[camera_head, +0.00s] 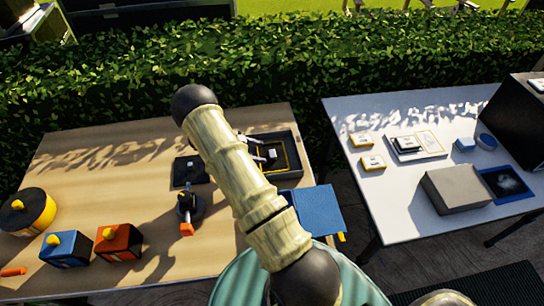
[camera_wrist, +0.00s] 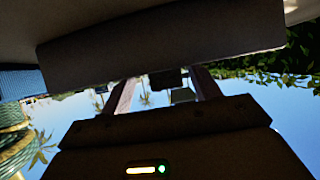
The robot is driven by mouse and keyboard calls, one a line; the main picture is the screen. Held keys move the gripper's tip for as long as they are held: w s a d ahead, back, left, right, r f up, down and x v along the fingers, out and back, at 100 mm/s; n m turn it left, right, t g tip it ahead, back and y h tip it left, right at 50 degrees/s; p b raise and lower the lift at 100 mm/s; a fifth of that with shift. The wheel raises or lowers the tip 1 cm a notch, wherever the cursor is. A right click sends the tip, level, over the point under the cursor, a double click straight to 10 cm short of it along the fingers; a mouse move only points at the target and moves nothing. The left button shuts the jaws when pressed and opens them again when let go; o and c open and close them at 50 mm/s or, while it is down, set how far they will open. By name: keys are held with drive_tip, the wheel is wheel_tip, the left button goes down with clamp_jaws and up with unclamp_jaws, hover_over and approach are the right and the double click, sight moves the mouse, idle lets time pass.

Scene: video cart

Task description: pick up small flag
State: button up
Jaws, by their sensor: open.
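I cannot clearly make out a small flag in either view. A small dark upright item with an orange part (camera_head: 187,228) stands on the wooden table (camera_head: 90,160), left of my arm; I cannot tell whether it is the flag. My gripper (camera_wrist: 165,76) shows in the wrist view with its two fingers apart and nothing visible between them. In the head view my pale, ribbed arm crosses the middle and hides part of the table, and I cannot clearly make out the gripper there.
A blue box (camera_head: 70,248), an orange box (camera_head: 118,241) and a yellow-black round item (camera_head: 27,212) stand at left. A black tray (camera_head: 293,165) and a blue folder-like item (camera_head: 318,208) lie right of my arm. A white table (camera_head: 350,115) at right holds a grey box (camera_head: 455,188).

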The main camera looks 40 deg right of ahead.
sight(270, 153)
drive_tip(key=x, duration=0.2)
drive_tip(key=p+x, duration=0.1)
drive_tip(key=shift+s+d+r, duration=0.1)
drive_tip(key=shift+s+d, duration=0.15)
drive_tip(key=shift+d, duration=0.4)
drive_tip(key=c, duration=1.1)
wheel_tip(270, 153, up, 10)
drive_tip(key=b, duration=0.1)
